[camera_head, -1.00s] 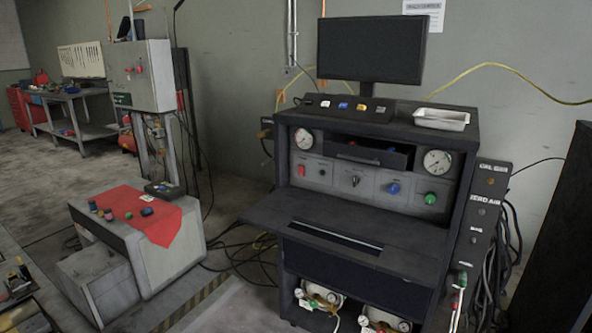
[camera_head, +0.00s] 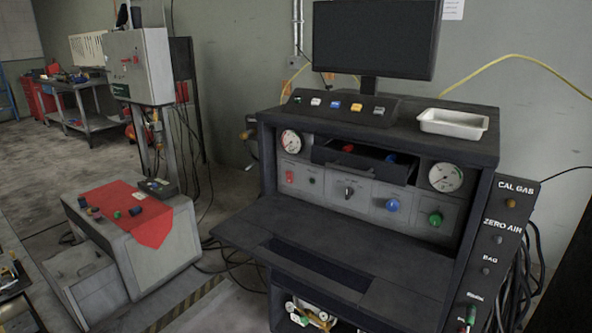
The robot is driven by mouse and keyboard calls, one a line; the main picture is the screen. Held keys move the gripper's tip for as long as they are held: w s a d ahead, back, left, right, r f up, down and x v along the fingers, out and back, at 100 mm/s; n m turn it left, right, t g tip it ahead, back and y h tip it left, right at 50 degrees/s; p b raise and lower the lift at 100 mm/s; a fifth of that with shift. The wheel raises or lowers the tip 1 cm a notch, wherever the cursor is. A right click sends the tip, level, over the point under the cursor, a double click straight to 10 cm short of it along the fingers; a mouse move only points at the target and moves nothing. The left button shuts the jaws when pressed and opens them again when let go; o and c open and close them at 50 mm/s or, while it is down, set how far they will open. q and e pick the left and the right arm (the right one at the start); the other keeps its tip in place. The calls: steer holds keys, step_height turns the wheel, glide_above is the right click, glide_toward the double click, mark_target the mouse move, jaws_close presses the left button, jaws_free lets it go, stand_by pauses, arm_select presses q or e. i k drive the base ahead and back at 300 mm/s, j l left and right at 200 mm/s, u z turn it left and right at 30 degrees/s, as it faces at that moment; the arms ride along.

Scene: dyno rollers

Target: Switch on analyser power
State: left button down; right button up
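The analyser cabinet (camera_head: 480,150) stands dark grey in the middle right of the head view. Its front panel carries a red switch (camera_head: 290,176) at the left, a small dark knob (camera_head: 312,181), a black selector knob (camera_head: 349,192), a blue knob (camera_head: 392,205) and a green knob (camera_head: 435,219). The panel's labels are too small to read. The monitor (camera_head: 375,40) on top has a dark screen. Neither of my grippers is in view.
A fold-out shelf (camera_head: 330,235) juts out below the panel. A drawer (camera_head: 365,163) is partly open above it. A white tray (camera_head: 453,124) sits on top. A bench with a red cloth (camera_head: 150,225) stands at the left. Floor shows between bench and cabinet.

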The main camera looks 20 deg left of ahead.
mark_target(290, 175)
steer(key=i+l, duration=0.2)
steer(key=i, duration=0.2)
steer(key=i+l, duration=0.2)
steer(key=i, duration=0.25)
